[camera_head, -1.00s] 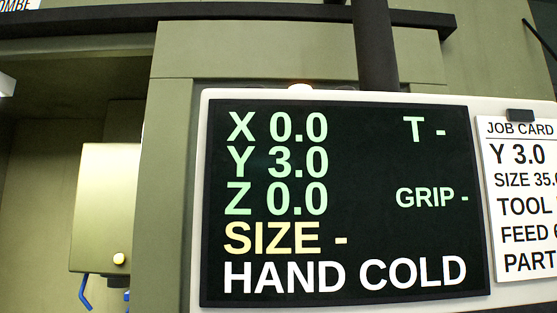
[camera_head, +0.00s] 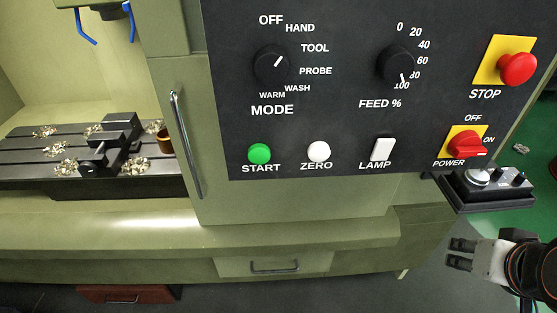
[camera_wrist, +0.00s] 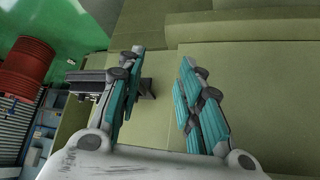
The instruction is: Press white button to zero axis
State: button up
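The white ZERO button (camera_head: 319,152) is on the dark control panel (camera_head: 340,115) in the head view. It sits between the green START button (camera_head: 260,154) and the white LAMP rocker (camera_head: 382,150). My gripper (camera_head: 460,253) is at the lower right of the head view, below and right of the button and apart from the panel. It points left. In the wrist view, its two fingers (camera_wrist: 162,75) stand apart with nothing between them. The white button is not seen in the wrist view.
A red STOP button (camera_head: 517,68) and a red POWER knob (camera_head: 467,145) are on the panel's right. A dark shelf with small devices (camera_head: 487,185) juts out above my gripper. A door handle (camera_head: 186,145) is left of the panel. The wrist view shows a red drum (camera_wrist: 28,68) at left.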

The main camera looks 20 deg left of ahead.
aim_at(318, 151)
jog(key=u, duration=1.3)
